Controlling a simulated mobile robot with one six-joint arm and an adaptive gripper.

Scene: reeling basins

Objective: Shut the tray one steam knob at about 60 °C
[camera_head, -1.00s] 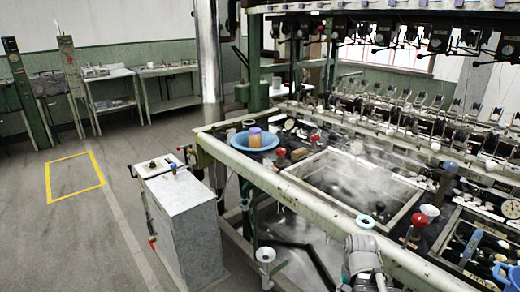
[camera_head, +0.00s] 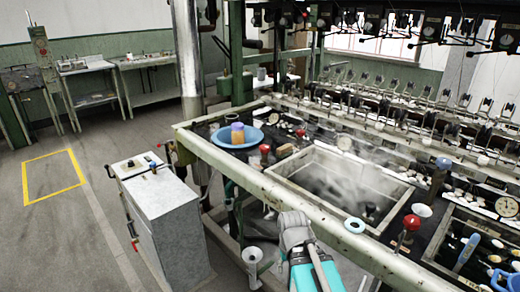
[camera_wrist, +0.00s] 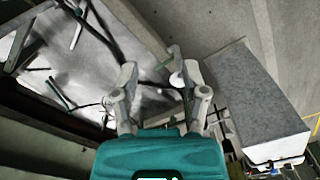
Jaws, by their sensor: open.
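A red knob (camera_head: 265,149) stands on the bench top left of the steaming basin (camera_head: 290,172). A second red knob (camera_head: 411,222) on a stem stands right of that basin. I cannot tell which knob belongs to tray one. A white round dial (camera_head: 507,207) is at the right edge and another (camera_head: 344,142) is behind the basin; neither reading is legible. My gripper (camera_wrist: 160,88) is open and empty in the wrist view, pointing at the floor and bench frame, apart from both knobs. In the head view my arm is at bottom centre, before the bench's front rail.
A grey cabinet (camera_head: 165,222) stands left of the bench and also shows in the wrist view (camera_wrist: 250,95). A white funnel (camera_head: 252,256) is below the rail. Open floor lies left.

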